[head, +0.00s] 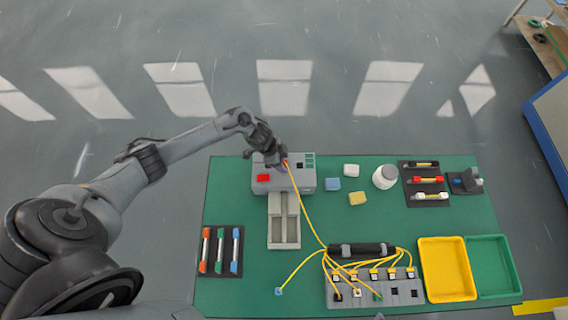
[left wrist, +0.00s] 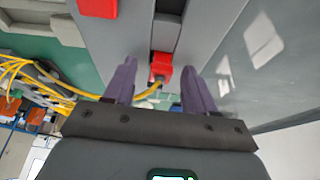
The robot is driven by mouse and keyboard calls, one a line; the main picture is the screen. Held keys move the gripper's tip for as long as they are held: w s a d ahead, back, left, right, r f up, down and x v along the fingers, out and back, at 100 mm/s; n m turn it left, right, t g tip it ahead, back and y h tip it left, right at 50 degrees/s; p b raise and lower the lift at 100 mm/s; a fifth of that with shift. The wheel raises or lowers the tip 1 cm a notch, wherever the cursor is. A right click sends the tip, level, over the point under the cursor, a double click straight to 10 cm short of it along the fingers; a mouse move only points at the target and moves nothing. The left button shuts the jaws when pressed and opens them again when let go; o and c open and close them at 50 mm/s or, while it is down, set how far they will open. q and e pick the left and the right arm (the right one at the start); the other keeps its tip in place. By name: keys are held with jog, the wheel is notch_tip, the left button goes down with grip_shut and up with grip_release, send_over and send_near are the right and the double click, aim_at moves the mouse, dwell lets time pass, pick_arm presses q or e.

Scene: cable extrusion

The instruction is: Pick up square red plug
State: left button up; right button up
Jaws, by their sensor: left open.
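The square red plug (left wrist: 161,65) sits at the grey box, with a yellow cable bending away from it to the left in the left wrist view. It also shows as a small red spot in the head view (head: 285,162), partly hidden by my left gripper (head: 277,162). In the left wrist view my left gripper (left wrist: 160,82) is open, its two purple fingers on either side of the plug with gaps. Its fingers do not appear to touch the plug. The grey box (head: 300,181) stands at the back of the green mat. My right gripper is not in view.
A red block (head: 264,178) is on the box's left part. A grey slotted holder (head: 284,239) stands in front. Yellow cables run to a grey socket block (head: 400,292). Blue (head: 332,184), yellow and white blocks and a white jar (head: 384,177) stand right of the box.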

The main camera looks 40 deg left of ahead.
pick_arm(q)
grip_shut()
jog(key=shift+r, duration=0.15)
dwell(0.4)
